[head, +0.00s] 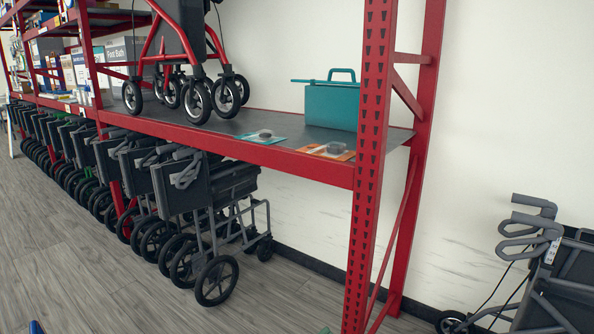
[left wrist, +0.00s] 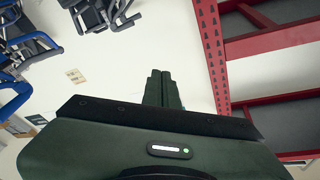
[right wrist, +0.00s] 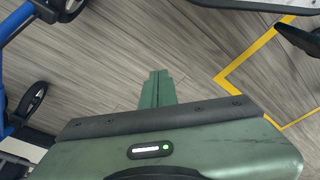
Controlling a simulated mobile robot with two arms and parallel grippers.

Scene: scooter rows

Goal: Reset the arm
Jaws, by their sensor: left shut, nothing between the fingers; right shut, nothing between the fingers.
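My left gripper (left wrist: 161,88) shows in the left wrist view as two dark green fingers pressed together, with nothing between them. It points toward a white wall, with a red rack upright (left wrist: 212,50) to its right. My right gripper (right wrist: 157,88) shows in the right wrist view, also shut and empty, above the grey wood-look floor (right wrist: 130,60). Neither gripper clearly shows in the head view; only a small green bit sits at its bottom edge.
A red shelf rack (head: 373,150) holds a red-framed walker (head: 180,60), a teal case (head: 332,104) and two small packages. Folded wheelchairs (head: 205,200) stand in a row beneath. A grey wheeled walker (head: 555,285) stands at right. Open floor (head: 70,270) lies at front left.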

